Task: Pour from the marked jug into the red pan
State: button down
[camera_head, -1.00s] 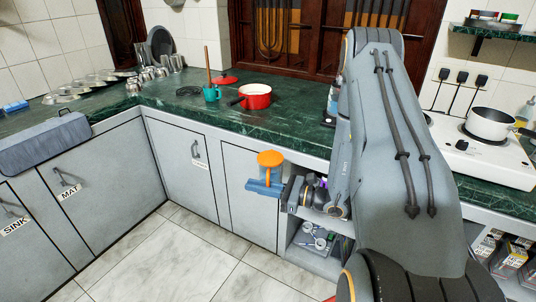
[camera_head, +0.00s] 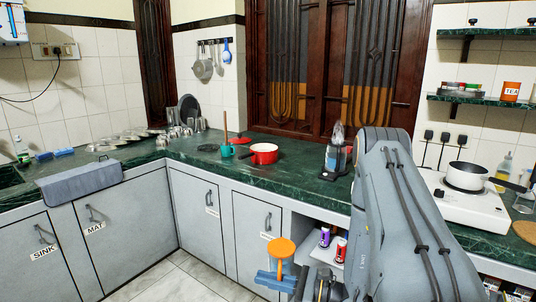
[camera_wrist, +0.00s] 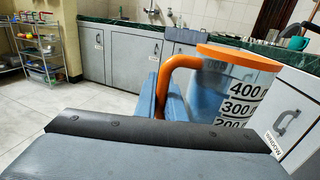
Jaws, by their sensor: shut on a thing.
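The marked jug (camera_wrist: 238,92) has an orange rim and handle and black markings of 400, 300 and 200 in the wrist view. It stands roughly upright. Its orange top (camera_head: 281,248) shows in the head view, below and in front of the counter. My gripper (camera_head: 275,280) has blue fingers and is shut on the jug's orange handle; the fingers also show in the wrist view (camera_wrist: 160,98). The jug's inside looks bluish; its fill level is unclear. The red pan (camera_head: 264,155) sits on the green counter (camera_head: 300,170), beyond and above the jug, apart from it.
A teal mug (camera_head: 227,151) stands just left of the pan, with a red lid (camera_head: 240,139) behind. A white stove (camera_head: 465,208) with a white pan (camera_head: 467,176) is farther right. Cabinet doors (camera_head: 258,230) front the counter.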

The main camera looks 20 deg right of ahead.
aim_at(261, 153)
jog(key=u, duration=0.45)
jog(key=i, duration=0.45)
jog(key=u, duration=0.6)
jog(key=i, duration=0.85)
jog(key=z, duration=0.65)
jog(key=i, duration=0.6)
jog(key=z, duration=0.5)
